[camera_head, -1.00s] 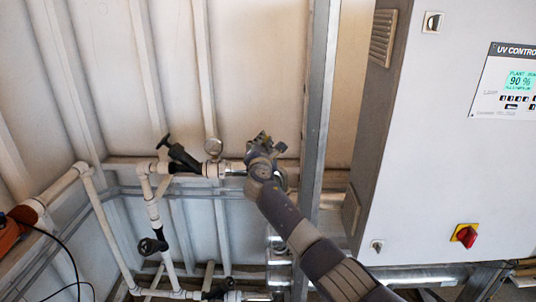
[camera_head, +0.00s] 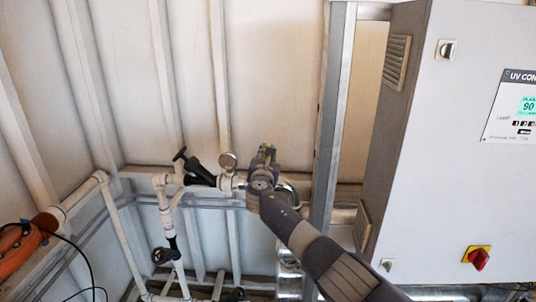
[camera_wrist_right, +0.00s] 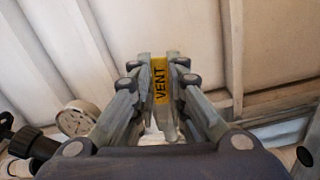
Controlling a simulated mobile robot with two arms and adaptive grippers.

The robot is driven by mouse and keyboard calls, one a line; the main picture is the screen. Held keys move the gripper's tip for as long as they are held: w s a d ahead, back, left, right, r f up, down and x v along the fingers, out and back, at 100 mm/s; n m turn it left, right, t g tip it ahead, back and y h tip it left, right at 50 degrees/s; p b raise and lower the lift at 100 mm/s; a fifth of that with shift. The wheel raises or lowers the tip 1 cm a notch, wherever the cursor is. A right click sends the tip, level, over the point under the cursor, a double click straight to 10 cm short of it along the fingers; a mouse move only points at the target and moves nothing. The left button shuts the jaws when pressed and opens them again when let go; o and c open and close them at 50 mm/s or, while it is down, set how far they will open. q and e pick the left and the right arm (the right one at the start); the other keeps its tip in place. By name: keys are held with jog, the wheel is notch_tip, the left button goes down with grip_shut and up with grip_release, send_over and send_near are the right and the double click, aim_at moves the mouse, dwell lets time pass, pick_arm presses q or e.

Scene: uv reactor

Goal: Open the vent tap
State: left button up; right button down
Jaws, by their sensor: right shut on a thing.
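The vent tap shows in the right wrist view as a yellow tag lettered VENT (camera_wrist_right: 159,82), between the two fingers of my right gripper (camera_wrist_right: 158,65). The fingers are closed on it from both sides. In the head view my right gripper (camera_head: 265,160) is at the white pipe, just right of the round gauge (camera_head: 228,161). The tap itself is hidden behind the gripper there. My left gripper is in neither view.
A black-handled valve (camera_head: 194,170) sits on the pipe left of the gauge. A lower black valve (camera_head: 165,252) is on the pipework. A metal post (camera_head: 328,125) and the grey control cabinet (camera_head: 450,150) stand right of the gripper. An orange part (camera_head: 22,245) is at far left.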

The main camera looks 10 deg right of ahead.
jog(key=shift+f, duration=0.15)
jog(key=c, duration=1.6)
grip_release()
jog(key=shift+s+a, duration=0.1)
jog(key=shift+s, duration=0.05)
jog(key=v, duration=1.1)
jog(key=shift+s, duration=0.3)
